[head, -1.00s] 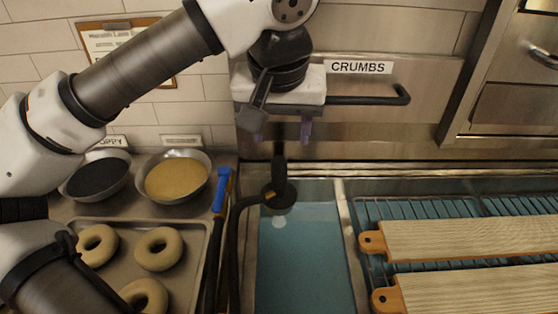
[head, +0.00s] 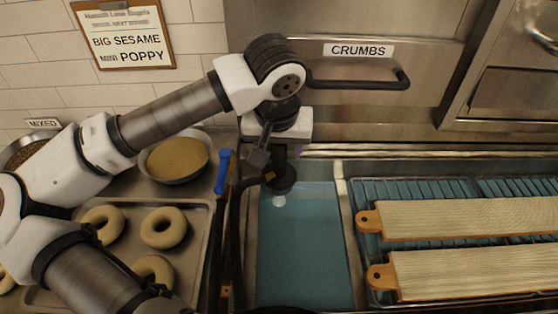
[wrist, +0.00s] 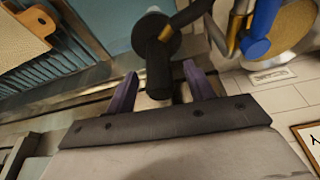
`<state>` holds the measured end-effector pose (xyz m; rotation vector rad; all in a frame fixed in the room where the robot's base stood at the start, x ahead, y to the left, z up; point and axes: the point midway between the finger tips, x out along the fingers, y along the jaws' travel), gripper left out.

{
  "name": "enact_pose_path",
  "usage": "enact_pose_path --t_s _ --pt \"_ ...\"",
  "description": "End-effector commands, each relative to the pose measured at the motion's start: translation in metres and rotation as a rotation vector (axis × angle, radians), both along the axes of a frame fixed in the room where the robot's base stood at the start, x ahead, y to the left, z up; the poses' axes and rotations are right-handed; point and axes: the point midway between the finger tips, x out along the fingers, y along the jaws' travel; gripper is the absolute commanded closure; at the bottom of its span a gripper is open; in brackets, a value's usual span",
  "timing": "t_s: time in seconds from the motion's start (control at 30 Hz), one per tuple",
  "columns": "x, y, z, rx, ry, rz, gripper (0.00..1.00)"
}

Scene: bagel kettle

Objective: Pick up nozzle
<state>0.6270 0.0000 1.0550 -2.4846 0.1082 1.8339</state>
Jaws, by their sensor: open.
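A blue-handled lever (head: 222,172) stands left of the nozzle. A tray (head: 203,240) of bagels and a bowl of yellow topping (head: 178,158) lie further left. Wooden boards (head: 450,218) rest on a rack at right. A drawer handle (head: 360,82) juts out behind.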

Motion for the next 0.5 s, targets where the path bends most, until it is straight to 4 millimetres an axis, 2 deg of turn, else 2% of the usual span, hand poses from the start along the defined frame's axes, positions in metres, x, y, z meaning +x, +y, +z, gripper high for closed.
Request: enact_pose_path --t_s 0.2,0.4,0.5 --pt "0.006 -0.001 -0.019 -0.001 0.0 -0.001 0.47" --pt "0.006 -0.001 -0.021 0.0 -0.001 -0.001 0.47" --pt "0.006 -0.001 -0.02 0.0 -0.001 -0.001 0.58"
